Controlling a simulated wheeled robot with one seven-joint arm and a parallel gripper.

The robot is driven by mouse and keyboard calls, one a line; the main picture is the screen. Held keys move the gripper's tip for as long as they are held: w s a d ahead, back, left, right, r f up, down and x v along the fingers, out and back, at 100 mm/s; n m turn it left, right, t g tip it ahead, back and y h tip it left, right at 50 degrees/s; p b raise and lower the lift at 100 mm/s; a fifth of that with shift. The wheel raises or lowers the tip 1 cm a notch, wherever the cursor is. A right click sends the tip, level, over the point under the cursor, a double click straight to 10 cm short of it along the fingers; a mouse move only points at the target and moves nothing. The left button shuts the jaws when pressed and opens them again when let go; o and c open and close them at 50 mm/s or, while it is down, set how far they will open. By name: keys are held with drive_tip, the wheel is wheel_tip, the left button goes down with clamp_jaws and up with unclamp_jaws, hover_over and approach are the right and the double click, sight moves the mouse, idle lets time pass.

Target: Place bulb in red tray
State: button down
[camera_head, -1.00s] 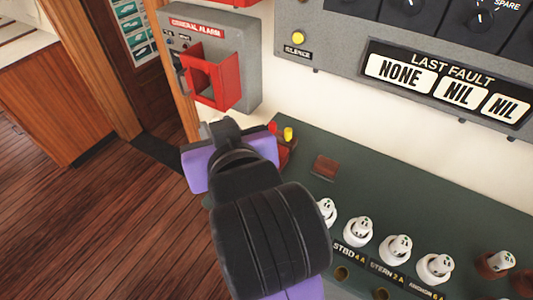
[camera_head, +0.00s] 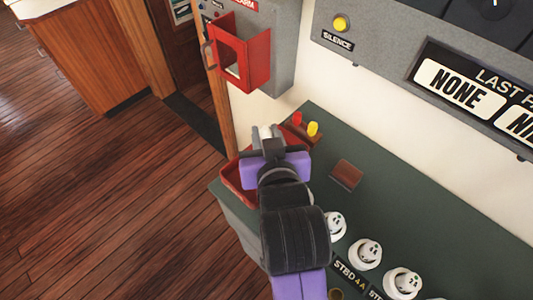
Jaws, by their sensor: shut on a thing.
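The red tray (camera_head: 238,181) sits at the left end of the green counter top. My gripper (camera_head: 264,133) is over the tray's far part. It is shut on a small whitish thing, likely the bulb (camera_head: 264,131), which shows just beyond the fingers. Most of the bulb is hidden by the gripper. I cannot tell how high it is above the tray.
A red and a yellow piece (camera_head: 313,129) stand at the counter's back edge. A brown block (camera_head: 346,175) lies right of my arm. White labelled fuse holders (camera_head: 365,254) line the front right. A red alarm box (camera_head: 240,52) is on the wall behind.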

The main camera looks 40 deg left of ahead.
drive_tip(key=shift+f, duration=3.95)
drive_tip(key=shift+f, duration=0.1)
drive_tip(key=c, duration=1.2)
unclamp_jaws()
drive_tip(key=shift+o, duration=0.2)
drive_tip(key=shift+s+d+r, duration=0.1)
drive_tip(key=shift+r, duration=0.1)
drive_tip(key=v, duration=1.1)
drive_tip(key=shift+s+d+b, duration=0.25)
drive_tip(key=shift+b, duration=0.1)
drive_tip(key=shift+r, duration=0.2)
